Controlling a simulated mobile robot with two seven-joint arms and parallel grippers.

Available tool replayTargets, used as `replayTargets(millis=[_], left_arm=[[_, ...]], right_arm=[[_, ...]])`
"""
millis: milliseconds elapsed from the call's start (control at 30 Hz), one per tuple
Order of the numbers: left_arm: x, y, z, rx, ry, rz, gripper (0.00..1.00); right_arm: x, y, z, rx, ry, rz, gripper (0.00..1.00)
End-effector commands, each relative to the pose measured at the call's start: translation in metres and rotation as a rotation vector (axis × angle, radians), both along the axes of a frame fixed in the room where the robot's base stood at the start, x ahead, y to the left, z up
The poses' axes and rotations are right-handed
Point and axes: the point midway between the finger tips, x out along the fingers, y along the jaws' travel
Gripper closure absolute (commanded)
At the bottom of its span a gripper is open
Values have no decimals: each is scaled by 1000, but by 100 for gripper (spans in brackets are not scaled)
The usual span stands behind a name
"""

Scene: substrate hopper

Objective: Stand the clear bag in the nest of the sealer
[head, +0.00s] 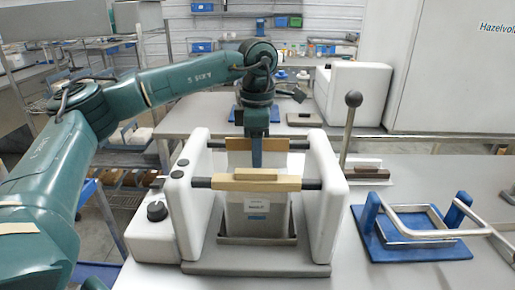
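The sealer has two white side housings (327,185) joined by dark rods, with a wooden front bar (240,184) and a brown rear bar (262,144). The clear bag (275,216) looks greyish, bears a white and blue label, and stands about upright between the housings, below the front bar. Its base is at the shallow metal nest (257,240); I cannot tell if it is fully seated. My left gripper (257,158) points down between the two bars, directly above the bag. Its fingers show edge-on, and the bag's top is hidden behind the front bar. My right gripper is not in view.
A blue stand with a bent metal rail (405,247) is to the right of the sealer. A white box (354,92) stands on the table behind. Grey tabletop between them is mostly clear.

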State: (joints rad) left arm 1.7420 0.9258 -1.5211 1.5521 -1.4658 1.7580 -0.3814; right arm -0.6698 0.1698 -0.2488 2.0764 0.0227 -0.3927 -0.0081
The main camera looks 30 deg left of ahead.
Motion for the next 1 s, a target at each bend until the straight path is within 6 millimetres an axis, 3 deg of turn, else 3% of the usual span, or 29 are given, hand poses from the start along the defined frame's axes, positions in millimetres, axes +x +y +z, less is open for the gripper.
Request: replayTargets(millis=[167,233,767,1000], left_arm=[[-1,0,-3,2,6,0,64],[0,0,6,1,3,0,64],[0,0,119,0,-2,0,64],[0,0,132,0,0,0,64]], right_arm=[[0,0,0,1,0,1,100],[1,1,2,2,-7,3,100],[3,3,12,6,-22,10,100],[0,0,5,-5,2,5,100]])
